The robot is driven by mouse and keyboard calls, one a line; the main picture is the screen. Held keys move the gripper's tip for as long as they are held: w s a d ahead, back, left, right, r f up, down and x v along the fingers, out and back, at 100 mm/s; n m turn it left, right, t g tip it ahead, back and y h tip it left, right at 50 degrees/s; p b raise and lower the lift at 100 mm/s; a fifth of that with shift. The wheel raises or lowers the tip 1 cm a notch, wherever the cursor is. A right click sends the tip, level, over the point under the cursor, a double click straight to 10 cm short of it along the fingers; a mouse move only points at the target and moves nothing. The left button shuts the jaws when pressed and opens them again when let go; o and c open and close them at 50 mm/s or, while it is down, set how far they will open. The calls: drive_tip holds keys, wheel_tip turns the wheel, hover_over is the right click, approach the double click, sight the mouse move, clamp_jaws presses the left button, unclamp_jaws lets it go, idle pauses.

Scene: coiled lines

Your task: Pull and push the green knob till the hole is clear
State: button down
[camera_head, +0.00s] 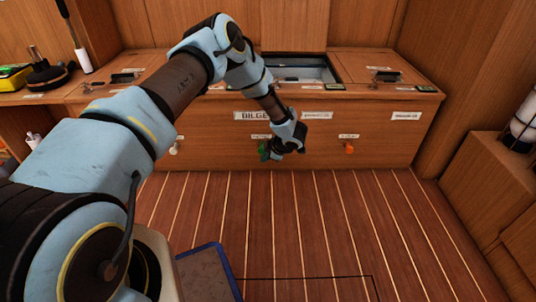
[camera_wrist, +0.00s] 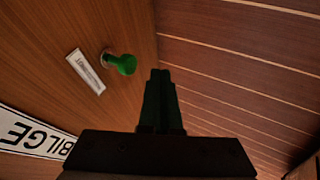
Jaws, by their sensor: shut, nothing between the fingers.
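The green knob (camera_wrist: 122,64) sticks out from the wooden bench front beside a small white label (camera_wrist: 86,71). In the head view, the knob (camera_head: 263,149) is low on the bench front, partly covered by my gripper (camera_head: 270,155). In the wrist view, my gripper (camera_wrist: 160,73) is shut and empty. Its fingertips are just right of the knob, with a gap between them in the picture. I cannot make out the hole in either view.
An orange knob (camera_head: 349,148) and a white knob (camera_head: 174,149) sit on the same bench front. An open hatch (camera_head: 300,70) is in the bench top. A BILGE sign (camera_head: 252,115) is above the green knob. The striped floor (camera_head: 320,215) ahead is clear.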

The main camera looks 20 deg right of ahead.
drive_tip(key=p+v, duration=0.4)
drive_tip(key=v, duration=0.6)
drive_tip(key=w+a+r+m+h, duration=0.35)
drive_tip(key=w+r, duration=0.45)
drive_tip(key=r, duration=0.3)
drive_tip(key=w+a+r+m+h, duration=0.1)
drive_tip(key=a+r+m+h, duration=0.1)
drive_tip(key=a+r+m, duration=0.5)
drive_tip(key=s+a+r+m+g+y, duration=0.15)
drive_tip(key=s+a+r, duration=0.35)
drive_tip(key=a, duration=0.5)
drive_tip(key=s+a+r+g, duration=0.2)
drive_tip(key=s+a+r, duration=0.1)
drive_tip(key=s+a, duration=0.6)
drive_tip(key=s+a+r+m+g+y, duration=0.1)
drive_tip(key=s+a+r+g, duration=0.3)
drive_tip(key=a, duration=0.7)
wheel_tip(320, 180, up, 37)
drive_tip(key=s+t+p, duration=0.1)
drive_tip(key=t+p, duration=0.1)
drive_tip(key=p, duration=3.6)
drive_tip(key=shift+s+r+m+y, duration=0.25)
drive_tip(key=shift+s+m+y, duration=0.05)
drive_tip(key=shift+a, duration=0.15)
